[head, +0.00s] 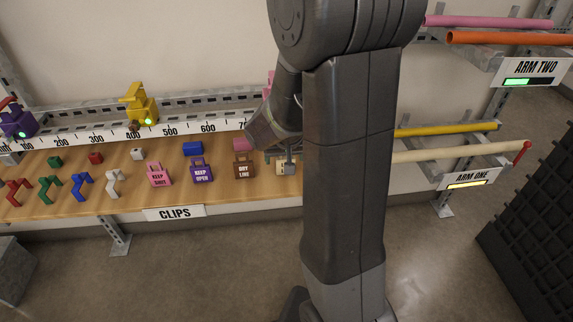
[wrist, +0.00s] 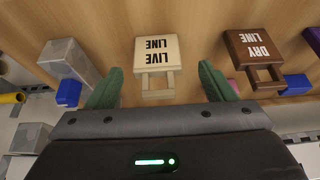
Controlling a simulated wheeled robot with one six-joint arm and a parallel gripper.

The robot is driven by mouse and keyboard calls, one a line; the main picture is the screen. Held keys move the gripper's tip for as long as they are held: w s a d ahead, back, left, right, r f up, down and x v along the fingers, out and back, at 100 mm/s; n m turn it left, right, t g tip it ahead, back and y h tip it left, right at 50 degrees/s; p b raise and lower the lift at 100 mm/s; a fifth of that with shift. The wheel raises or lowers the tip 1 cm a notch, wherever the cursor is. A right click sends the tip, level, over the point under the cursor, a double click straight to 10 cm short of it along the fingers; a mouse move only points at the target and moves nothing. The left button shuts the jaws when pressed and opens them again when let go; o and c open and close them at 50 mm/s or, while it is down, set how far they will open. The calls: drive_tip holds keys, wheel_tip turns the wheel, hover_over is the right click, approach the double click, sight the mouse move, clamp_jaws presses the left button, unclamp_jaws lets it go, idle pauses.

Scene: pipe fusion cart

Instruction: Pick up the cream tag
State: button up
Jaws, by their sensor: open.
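The cream tag (wrist: 156,58) reads "LIVE LINE" and lies on the wooden shelf, upside down in the wrist view, with its loop toward my gripper. In the head view only a small part of the cream tag (head: 281,168) shows behind my gripper and arm. My gripper (wrist: 157,88) is open, with one green finger on each side of the tag's loop and a gap on both sides. In the head view my gripper (head: 290,162) is over the tag. Nothing is held. The height of the fingers above the wood is hard to tell.
The brown "DRY LINE" tag (wrist: 258,58) lies just right of my right finger in the wrist view. A grey block (wrist: 70,60) and a blue block (wrist: 68,93) are left of my left finger. Purple (head: 201,170) and pink (head: 159,174) tags lie farther left in the head view.

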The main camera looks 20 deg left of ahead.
drive_tip(key=shift+d+b+x, duration=0.2)
drive_tip(key=shift+b+x, duration=0.2)
drive_tip(key=shift+x, duration=2.2)
drive_tip(key=c, duration=1)
drive_tip(key=shift+c, duration=0.2)
